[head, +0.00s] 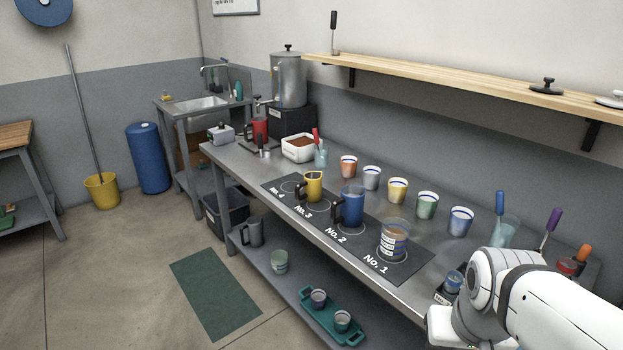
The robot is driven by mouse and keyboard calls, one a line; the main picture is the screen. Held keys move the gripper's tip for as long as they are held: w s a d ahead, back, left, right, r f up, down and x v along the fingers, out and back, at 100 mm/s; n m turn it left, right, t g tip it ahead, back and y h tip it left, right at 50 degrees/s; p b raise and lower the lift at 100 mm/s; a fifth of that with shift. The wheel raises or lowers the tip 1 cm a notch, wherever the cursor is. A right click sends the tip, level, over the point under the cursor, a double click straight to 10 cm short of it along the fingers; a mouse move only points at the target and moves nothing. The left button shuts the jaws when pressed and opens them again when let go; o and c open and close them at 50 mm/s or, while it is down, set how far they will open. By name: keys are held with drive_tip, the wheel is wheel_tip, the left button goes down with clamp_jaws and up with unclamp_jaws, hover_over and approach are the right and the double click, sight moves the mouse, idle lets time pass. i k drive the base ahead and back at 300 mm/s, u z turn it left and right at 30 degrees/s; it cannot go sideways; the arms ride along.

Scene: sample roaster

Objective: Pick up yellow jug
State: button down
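The yellow jug (315,187) stands upright on the dark mat (412,268) on the steel bench, at the ring by the "No. 3" label. Its dark handle points left in the picture. The jug is to the left of and behind a blue jug (353,208), with a small gap between them. My white arm comes in at the lower right, well apart from the yellow jug. My gripper's fingers do not show in the head view.
A labelled glass (394,243) stands at "No. 1". A row of striped cups (397,191) lines the bench behind the mat. A white bin (297,149) and red jug (260,129) are farther left. A wooden shelf (450,81) overhangs the back. The "No. 4" ring is empty.

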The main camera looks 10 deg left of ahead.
sight(313, 183)
drive_tip(key=u, duration=2.6)
drive_tip(key=i, duration=2.65)
drive_tip(key=z, duration=2.55)
